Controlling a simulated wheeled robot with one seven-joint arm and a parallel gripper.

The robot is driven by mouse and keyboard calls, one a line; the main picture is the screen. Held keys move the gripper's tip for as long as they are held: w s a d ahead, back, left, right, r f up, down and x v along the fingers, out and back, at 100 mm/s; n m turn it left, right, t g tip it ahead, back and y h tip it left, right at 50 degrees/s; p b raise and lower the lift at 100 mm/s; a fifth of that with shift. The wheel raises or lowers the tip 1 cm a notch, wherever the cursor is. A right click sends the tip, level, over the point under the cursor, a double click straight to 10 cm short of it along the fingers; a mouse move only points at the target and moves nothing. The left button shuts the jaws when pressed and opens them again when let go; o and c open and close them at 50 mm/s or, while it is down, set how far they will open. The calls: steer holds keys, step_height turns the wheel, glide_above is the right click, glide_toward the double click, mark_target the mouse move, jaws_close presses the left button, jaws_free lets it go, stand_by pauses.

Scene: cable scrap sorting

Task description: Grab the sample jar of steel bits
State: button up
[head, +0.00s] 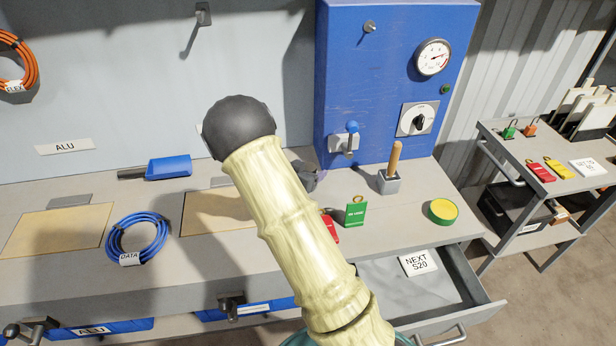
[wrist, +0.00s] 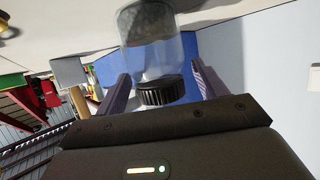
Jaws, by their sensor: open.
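A clear jar (wrist: 150,55) with a black ribbed lid (wrist: 161,92) shows in the wrist view, with dark grey matter at its far end. My gripper (wrist: 161,70) is open, with one finger on each side of the jar. The lid lies between the fingers, nearer the palm, and the body reaches beyond the fingertips. I cannot tell whether either finger touches it. In the head view my own arm hides the jar and most of the gripper; only a small dark grey piece shows beside the arm.
To the right are a wooden handle in a grey block (head: 389,183), a green tag (head: 355,214), a red tag (head: 331,230) and a yellow-green round tin (head: 443,211). An open drawer (head: 455,312) juts out in front. Blue cable (head: 112,243) lies left.

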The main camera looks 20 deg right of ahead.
stand_by(0.4)
steer(key=c, duration=1.2)
steer(key=shift+c, duration=0.2)
steer(key=shift+r, duration=0.15)
step_height(320, 180, up, 10)
steer(key=shift+f+p, duration=0.1)
steer(key=shift+p, duration=0.55)
